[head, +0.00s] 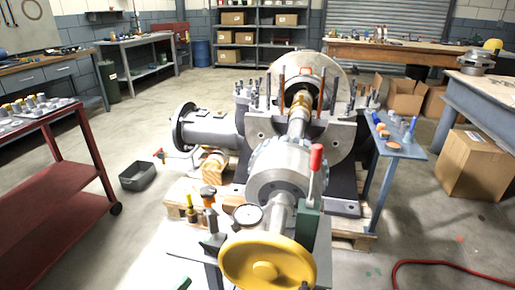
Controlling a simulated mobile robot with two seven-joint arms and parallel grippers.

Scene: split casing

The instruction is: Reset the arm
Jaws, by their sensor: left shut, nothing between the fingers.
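The split casing (262,122) stands in the middle on a wooden pallet, its upper side open around a shaft (298,122) with brass-coloured parts. A grey flanged coupling (279,170) lies on the shaft line nearer me. In front are a yellow handwheel (268,262), a white-faced dial gauge (247,215) and a green block (304,225) with a red-handled lever (316,160). My left gripper is shut with nothing in it; I cannot make out its outline clearly among the parts at the front. My right gripper is not in view.
A red cart (60,195) stands at left and a dark bin (139,176) lies on the floor. A narrow blue-grey side table (397,146) with small parts is right of the casing. A cardboard box (478,166) and a red hose (450,265) are further right.

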